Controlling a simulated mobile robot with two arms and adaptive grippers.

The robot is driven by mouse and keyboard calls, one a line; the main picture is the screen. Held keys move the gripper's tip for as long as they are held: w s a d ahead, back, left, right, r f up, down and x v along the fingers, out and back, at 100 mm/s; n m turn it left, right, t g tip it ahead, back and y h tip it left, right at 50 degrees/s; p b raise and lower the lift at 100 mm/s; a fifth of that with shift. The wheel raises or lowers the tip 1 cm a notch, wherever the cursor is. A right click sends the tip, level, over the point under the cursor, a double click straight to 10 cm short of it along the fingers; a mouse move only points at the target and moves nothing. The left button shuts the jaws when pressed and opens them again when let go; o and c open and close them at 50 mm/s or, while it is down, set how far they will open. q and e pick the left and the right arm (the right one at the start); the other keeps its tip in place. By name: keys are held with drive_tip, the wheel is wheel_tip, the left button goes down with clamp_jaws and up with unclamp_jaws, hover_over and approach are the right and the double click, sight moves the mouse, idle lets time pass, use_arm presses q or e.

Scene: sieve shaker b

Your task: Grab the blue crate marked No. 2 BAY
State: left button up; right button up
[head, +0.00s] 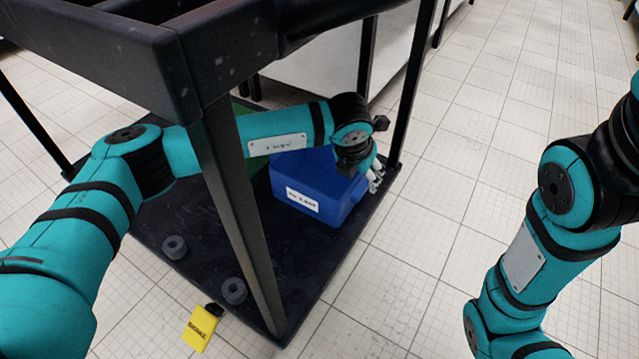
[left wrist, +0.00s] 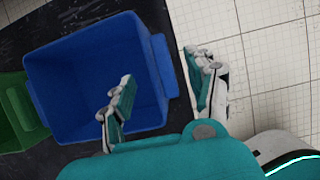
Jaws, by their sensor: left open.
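The blue crate (head: 318,190) stands upright on the dark lower shelf of a black frame, with a white label on its near side whose text is too small to read surely. In the left wrist view the blue crate (left wrist: 95,75) is open-topped and looks empty. My left gripper (head: 374,178) is at the crate's right end. In the left wrist view my left gripper (left wrist: 160,95) is open, with one finger over the crate's inside and the other outside its right wall. That wall lies between the fingers. My right gripper is not in view; only my right arm shows.
A green crate (left wrist: 18,115) stands beside the blue one on its left. The shelf (head: 190,215) carries two dark round pieces (head: 234,290). A black post (head: 235,200) rises in front. A yellow tag (head: 200,328) is at the near edge. The tiled floor at right is clear.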

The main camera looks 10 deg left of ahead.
sight(362, 184)
use_arm(q)
drive_tip(key=shift+b+x, duration=1.55)
drive_tip(key=shift+x, duration=0.65)
drive_tip(key=shift+s+a+f, duration=0.1)
drive_tip(key=shift+f, duration=0.2)
drive_tip(key=shift+c, duration=0.2)
clamp_jaws()
